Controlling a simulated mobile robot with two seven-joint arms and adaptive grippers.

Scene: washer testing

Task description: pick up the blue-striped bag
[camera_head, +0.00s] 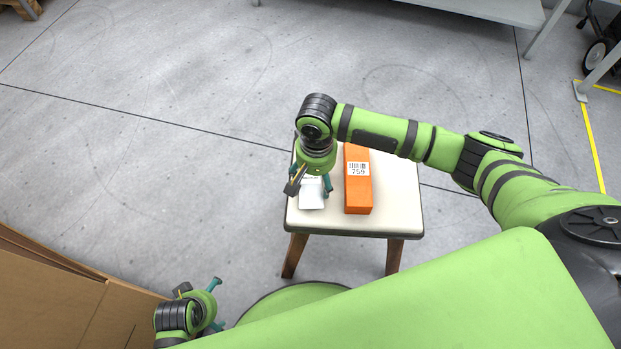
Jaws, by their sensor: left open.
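A small white bag (312,200) lies on the left part of a white-topped stool (395,215). Its upper part is hidden under my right gripper, and I cannot make out blue stripes on it. My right gripper (310,186) points down right over the bag, with a finger at either side of its hidden part. I cannot tell whether its fingers touch the bag or are shut on it. My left gripper (214,302) is open and empty at the lower left, low beside my body and away from the stool.
An orange box (358,185) with a white barcode label stands on the stool, just right of the bag. Brown cardboard (60,300) fills the lower left. A grey table (480,10) is at the top. The floor left of the stool is clear.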

